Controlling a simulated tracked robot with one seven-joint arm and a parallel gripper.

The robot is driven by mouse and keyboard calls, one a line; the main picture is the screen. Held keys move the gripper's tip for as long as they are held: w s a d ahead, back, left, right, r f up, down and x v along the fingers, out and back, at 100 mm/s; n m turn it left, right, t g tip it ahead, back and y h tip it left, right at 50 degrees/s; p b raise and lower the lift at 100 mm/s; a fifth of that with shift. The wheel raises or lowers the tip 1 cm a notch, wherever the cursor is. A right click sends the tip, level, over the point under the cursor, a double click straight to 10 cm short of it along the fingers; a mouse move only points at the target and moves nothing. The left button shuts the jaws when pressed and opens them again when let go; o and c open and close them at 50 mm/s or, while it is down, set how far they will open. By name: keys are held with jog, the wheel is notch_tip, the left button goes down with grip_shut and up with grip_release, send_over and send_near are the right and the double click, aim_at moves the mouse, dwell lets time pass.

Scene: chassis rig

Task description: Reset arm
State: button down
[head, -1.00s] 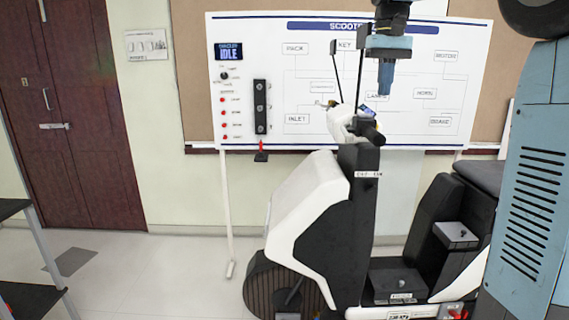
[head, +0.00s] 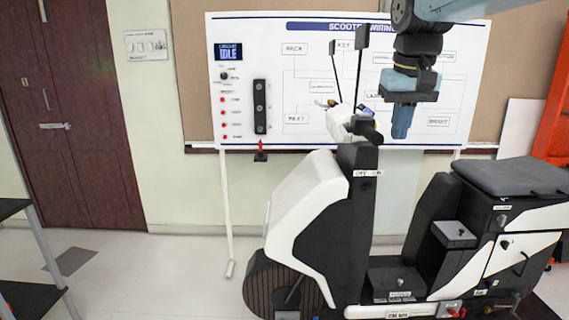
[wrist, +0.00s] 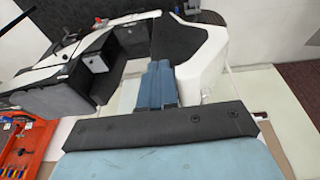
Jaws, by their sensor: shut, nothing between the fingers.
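My gripper (head: 402,121) hangs fingers-down in the head view, in front of the right half of the wiring board and above the scooter's footwell. Its blue fingers are together and hold nothing. The shut fingers also show in the wrist view (wrist: 160,82), with the scooter (wrist: 195,72) beyond them. The white and black scooter (head: 310,210) stands upright below and left of my gripper in the head view. My gripper is apart from it.
A scooter wiring board (head: 270,100) with a display reading IDLE stands behind the scooter. A shelf (head: 30,295) is at the left edge. An orange panel (head: 553,120) is at the right; an orange tool panel (wrist: 25,145) shows in the wrist view. Floor is clear left of the scooter.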

jog(key=s+d+f+t, duration=0.1)
jog(key=s+f+t, duration=0.1)
jog(key=s+f, duration=1.1)
jog(key=shift+t, duration=0.4)
